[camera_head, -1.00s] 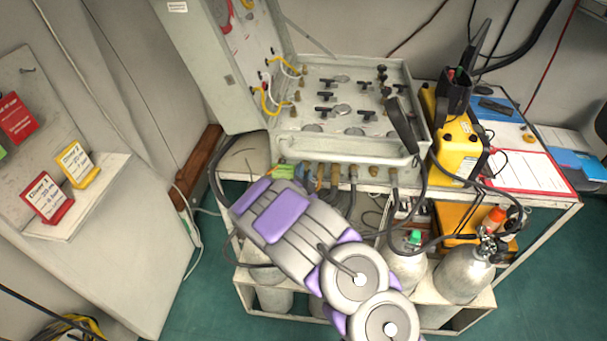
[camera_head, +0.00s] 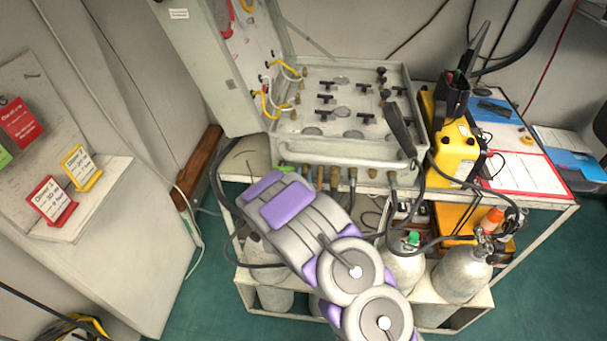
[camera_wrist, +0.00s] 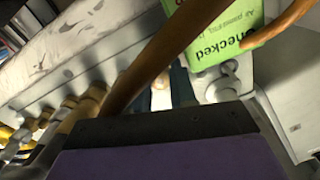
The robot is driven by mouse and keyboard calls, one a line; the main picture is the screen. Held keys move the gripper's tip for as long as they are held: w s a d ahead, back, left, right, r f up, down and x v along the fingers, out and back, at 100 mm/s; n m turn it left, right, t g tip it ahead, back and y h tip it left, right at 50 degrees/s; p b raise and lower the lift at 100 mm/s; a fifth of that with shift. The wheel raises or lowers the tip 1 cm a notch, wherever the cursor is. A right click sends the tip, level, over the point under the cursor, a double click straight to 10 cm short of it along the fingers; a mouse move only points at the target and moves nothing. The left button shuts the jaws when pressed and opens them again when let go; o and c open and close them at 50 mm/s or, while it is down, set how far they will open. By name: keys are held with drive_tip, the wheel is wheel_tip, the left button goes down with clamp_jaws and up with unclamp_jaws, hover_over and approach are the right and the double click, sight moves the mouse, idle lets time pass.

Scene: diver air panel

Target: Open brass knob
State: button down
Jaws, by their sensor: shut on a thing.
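The grey air panel (camera_head: 345,150) stands open on a bench, with a row of brass knobs and fittings (camera_head: 320,178) along its lower front edge. In the wrist view, several brass fittings (camera_wrist: 90,105) show at the left, and a green "Checked" tag (camera_wrist: 215,40) hangs above a pale round part. My purple and black gripper (camera_wrist: 160,135) fills the bottom of the wrist view. It is shut on a brass knob at the left part of the row, though the jaws hide the contact. In the head view, my arm hides the fingertips.
A brown bar or hose (camera_wrist: 165,55) crosses close in front of the wrist camera. Black hoses hang below the panel, near grey cylinders (camera_head: 462,275) on the lower shelf. A yellow box (camera_head: 455,150) stands right of the panel.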

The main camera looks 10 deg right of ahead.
drive_tip(key=n+p, duration=0.1)
drive_tip(key=n, duration=0.4)
drive_tip(key=shift+n+p, duration=0.3)
drive_tip(key=n+p, duration=0.1)
drive_tip(key=n, duration=0.4)
drive_tip(key=shift+f+n, duration=0.1)
drive_tip(key=shift+n, duration=0.2)
drive_tip(key=c, duration=1.2)
unclamp_jaws()
drive_tip(key=shift+a, duration=0.1)
drive_tip(key=shift+s+a, duration=0.1)
drive_tip(key=shift+s+a, duration=0.1)
drive_tip(key=shift+s, duration=0.15)
drive_tip(key=p+v, duration=0.2)
drive_tip(key=v, duration=1.4)
drive_tip(key=shift+s+a+p, duration=0.2)
drive_tip(key=shift+s+p, duration=0.1)
drive_tip(key=shift+p, duration=0.05)
